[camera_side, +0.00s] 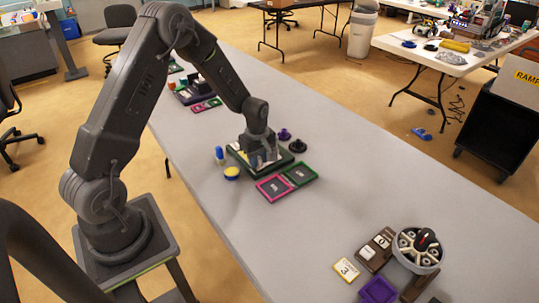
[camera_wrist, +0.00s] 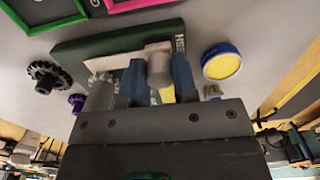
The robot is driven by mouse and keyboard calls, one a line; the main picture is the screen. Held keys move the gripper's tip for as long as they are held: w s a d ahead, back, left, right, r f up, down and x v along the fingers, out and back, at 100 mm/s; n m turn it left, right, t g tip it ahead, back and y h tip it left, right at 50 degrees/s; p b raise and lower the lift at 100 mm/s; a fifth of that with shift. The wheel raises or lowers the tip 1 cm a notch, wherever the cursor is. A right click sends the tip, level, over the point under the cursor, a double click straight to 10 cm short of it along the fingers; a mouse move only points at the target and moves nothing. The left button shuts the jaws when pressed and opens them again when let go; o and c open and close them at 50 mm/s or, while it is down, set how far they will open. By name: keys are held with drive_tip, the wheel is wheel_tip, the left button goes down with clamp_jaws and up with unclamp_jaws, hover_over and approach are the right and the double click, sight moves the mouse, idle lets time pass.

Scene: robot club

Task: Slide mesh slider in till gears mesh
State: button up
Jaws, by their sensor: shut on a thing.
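My gripper (camera_wrist: 159,70) points down at a dark green base (camera_wrist: 75,46), with its two blue-grey fingers on either side of a grey round knob (camera_wrist: 158,72). The knob stands by a pale plate (camera_wrist: 108,60) on the base and appears to be the handle of the mesh slider. A grey cylinder (camera_wrist: 101,94) stands at the plate's left end. In the side view my gripper (camera_side: 262,155) is low over the base (camera_side: 240,157). The gripper hides much of the base, and I cannot tell whether any gears touch.
A black gear (camera_side: 298,145) and a purple gear (camera_side: 284,134) lie off the base. A yellow disc with a blue rim (camera_side: 232,173) and a blue upright item (camera_side: 219,154) stand close by. Pink (camera_side: 272,188) and green (camera_side: 300,174) trays lie in front.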

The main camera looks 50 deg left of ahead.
drive_tip(key=shift+a, duration=2.5)
drive_tip(key=o, duration=0.5)
drive_tip(key=shift+r, duration=3)
